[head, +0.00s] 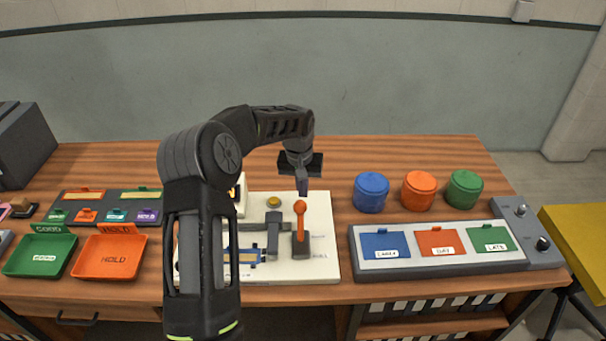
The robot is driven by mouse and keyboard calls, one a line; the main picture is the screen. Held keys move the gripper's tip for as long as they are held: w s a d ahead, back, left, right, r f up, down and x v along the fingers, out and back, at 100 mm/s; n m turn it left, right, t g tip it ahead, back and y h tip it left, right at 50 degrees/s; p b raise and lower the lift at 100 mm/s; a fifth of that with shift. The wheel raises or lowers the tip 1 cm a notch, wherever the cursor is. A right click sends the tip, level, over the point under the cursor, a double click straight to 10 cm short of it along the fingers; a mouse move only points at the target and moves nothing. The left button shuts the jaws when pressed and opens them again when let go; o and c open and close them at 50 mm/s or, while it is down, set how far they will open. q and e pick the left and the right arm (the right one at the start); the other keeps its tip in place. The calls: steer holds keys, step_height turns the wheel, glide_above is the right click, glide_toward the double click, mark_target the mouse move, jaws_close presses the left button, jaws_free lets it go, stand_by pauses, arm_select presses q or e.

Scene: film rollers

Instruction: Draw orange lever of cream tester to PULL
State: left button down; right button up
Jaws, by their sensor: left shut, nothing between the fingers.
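The cream tester (318,217) lies on the wooden table in the middle of the head view. Its orange lever (300,222) stands up from a dark slotted base, with a round orange knob on top. Small lettering is printed to the right of the lever; the lower word looks like PULL, near the front edge. My left gripper (302,190) is shut and empty, pointing down just above and behind the orange knob. I cannot tell whether it touches the knob. My left arm hides the left part of the tester. My right gripper is not in view.
Blue, orange and green round canisters (419,190) stand right of the tester. A grey panel (450,265) with three coloured lids is in front of them. Green and orange trays (110,257) lie at the left. The table behind the tester is mostly clear.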

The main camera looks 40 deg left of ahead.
arm_select(q)
steer(key=shift+s+d+r+p, duration=0.15)
steer(key=shift+s+d, duration=0.15)
steer(key=shift+s, duration=0.3)
steer(key=shift+s+d+r+p, duration=0.15)
steer(key=shift+s+d, duration=0.1)
steer(key=shift+s, duration=0.3)
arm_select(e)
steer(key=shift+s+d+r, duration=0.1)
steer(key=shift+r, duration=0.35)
